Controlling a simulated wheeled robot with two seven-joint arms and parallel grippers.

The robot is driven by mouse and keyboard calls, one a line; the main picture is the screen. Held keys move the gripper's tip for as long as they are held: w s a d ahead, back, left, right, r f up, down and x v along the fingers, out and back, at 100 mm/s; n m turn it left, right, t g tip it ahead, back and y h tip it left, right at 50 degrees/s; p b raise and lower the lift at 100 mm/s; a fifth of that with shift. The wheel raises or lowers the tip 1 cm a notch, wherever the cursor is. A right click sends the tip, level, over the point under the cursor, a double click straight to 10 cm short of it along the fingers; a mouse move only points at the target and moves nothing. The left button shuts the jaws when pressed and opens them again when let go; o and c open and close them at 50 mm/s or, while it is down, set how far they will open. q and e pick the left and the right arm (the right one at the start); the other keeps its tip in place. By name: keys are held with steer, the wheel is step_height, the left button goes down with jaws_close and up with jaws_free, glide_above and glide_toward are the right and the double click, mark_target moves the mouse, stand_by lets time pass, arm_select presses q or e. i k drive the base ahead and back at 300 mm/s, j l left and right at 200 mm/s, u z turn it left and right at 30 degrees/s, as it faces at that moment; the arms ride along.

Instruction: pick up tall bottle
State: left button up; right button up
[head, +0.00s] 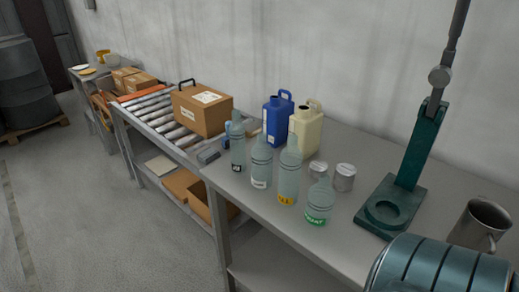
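Several clear, bluish bottles stand upright in a group on the grey table. One has a black label (237,150), one a white label (261,164), one a yellow label (289,176) and one a green label (319,204). The yellow-labelled bottle looks the tallest; the green-labelled one is the shortest and stands nearest the front edge. The bottles stand close together, and no gripper touches them. Neither of my grippers is in view.
To the right are a teal stand (392,207), a metal mug (480,225) and a ribbed teal cylinder (440,268). A roller conveyor (160,118) carries a cardboard box (202,110).

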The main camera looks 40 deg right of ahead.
mark_target(291, 157)
steer(key=i, duration=3.9)
steer(key=z, duration=5.65)
